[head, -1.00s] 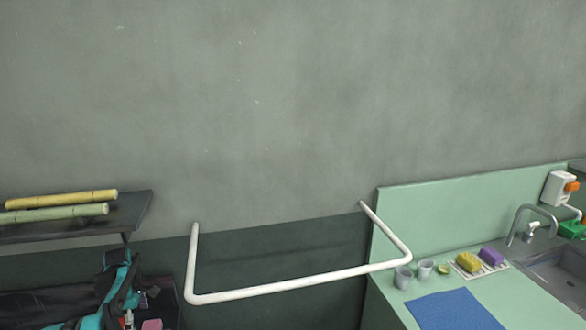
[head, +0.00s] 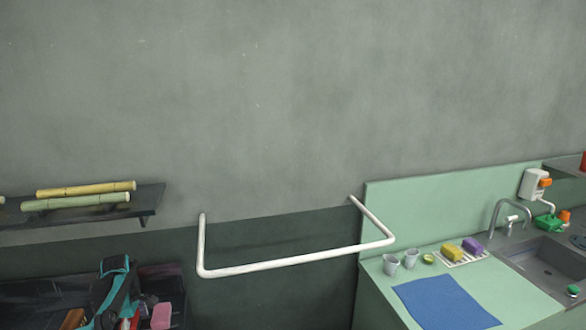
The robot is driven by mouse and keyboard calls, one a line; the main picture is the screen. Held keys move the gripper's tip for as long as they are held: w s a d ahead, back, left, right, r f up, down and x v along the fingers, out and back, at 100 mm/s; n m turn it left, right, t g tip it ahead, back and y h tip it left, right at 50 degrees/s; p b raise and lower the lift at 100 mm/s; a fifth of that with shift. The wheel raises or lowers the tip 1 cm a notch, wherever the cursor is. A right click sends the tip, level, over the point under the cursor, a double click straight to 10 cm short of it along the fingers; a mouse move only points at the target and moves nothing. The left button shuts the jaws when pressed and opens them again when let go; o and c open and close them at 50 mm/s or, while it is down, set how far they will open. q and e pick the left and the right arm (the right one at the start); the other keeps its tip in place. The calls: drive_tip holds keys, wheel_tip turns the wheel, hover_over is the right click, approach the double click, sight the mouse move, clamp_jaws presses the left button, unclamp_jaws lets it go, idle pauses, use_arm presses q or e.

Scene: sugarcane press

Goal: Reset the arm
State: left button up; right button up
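Neither of my grippers nor arms shows in the head view, so their pose and whether they hold anything are hidden. The view faces a grey wall with a white pipe rail (head: 298,262) standing out from it at the lower middle. A dark shelf (head: 150,204) on the left bears a yellow cane piece (head: 86,188) and a green cane piece (head: 75,201), lying side by side.
On the right, a green counter (head: 385,300) bears a blue mat (head: 445,302), two grey cups (head: 391,264), a yellow sponge (head: 452,251) and a purple sponge (head: 471,245) beside a sink (head: 545,262). A black and teal bag (head: 115,290) sits at lower left.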

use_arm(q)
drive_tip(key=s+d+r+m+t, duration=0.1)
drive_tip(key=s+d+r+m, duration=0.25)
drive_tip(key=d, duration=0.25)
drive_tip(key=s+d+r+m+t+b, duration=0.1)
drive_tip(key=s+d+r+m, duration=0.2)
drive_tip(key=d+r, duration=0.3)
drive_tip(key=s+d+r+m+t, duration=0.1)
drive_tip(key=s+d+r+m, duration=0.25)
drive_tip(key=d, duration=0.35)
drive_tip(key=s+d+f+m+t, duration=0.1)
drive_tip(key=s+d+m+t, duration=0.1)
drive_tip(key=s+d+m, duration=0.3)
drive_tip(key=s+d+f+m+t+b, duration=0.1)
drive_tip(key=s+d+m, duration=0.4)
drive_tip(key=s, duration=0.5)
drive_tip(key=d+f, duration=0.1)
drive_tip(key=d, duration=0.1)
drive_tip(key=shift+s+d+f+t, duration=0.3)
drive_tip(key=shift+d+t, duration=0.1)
